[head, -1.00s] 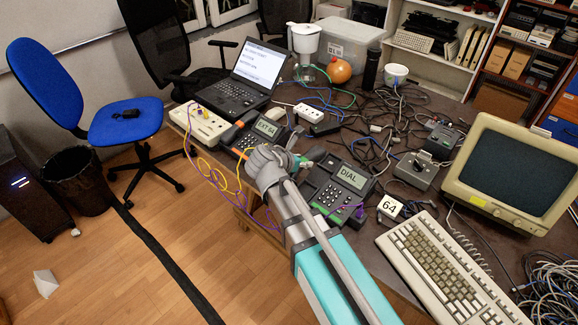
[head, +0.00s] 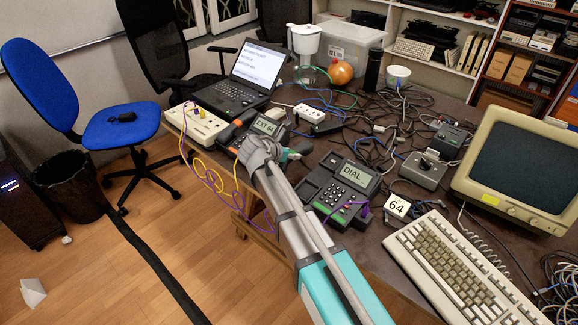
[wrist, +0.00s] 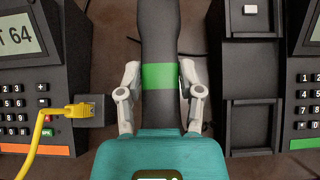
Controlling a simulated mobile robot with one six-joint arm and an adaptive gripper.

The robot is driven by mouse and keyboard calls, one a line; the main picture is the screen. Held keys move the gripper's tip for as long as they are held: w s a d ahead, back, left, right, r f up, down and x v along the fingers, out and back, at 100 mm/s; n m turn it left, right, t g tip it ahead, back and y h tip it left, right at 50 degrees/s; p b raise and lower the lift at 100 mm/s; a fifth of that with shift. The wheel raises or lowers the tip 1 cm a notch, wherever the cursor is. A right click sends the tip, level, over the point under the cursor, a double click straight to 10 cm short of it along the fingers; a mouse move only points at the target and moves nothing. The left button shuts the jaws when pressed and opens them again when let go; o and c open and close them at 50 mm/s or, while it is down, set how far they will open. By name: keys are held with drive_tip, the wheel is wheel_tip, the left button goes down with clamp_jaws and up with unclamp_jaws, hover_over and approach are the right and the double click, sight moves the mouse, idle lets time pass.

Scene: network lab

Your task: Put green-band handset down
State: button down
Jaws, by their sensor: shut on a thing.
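My gripper (wrist: 163,85) is shut on the dark handset with the green band (wrist: 163,76); its fingers sit on either side of the band. In the head view my gripper (head: 262,150) is between the two desk phones, hiding most of the handset. The phone reading DIAL (head: 340,188) is to its right. In the wrist view this phone's empty cradle (wrist: 250,88) and green strip (wrist: 305,143) lie right of the handset. Contact between the handset and anything below cannot be told.
The EXT 64 phone (head: 266,126), with an orange strip, stands on the left. A yellow cable (wrist: 44,122) plugs into its side. A card reading 64 (head: 397,206), a keyboard (head: 460,265) and a monitor (head: 520,165) are to the right. Tangled cables crowd the table behind.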

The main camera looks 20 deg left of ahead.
drive_tip(key=shift+f, duration=0.1)
idle(0.3)
drive_tip(key=shift+w+a+f+b, duration=0.25)
drive_tip(key=shift+w+f+b, duration=0.05)
drive_tip(key=shift+f+b, duration=0.1)
drive_tip(key=shift+w+f+b, duration=0.1)
drive_tip(key=shift+f+b, duration=0.6)
drive_tip(key=shift+f, duration=0.05)
drive_tip(key=shift+f+b, duration=0.85)
drive_tip(key=shift+b, duration=0.05)
drive_tip(key=shift+f, duration=0.2)
drive_tip(key=shift+c, duration=1.3)
unclamp_jaws()
drive_tip(key=shift+r, duration=0.1)
drive_tip(key=shift+r, duration=0.15)
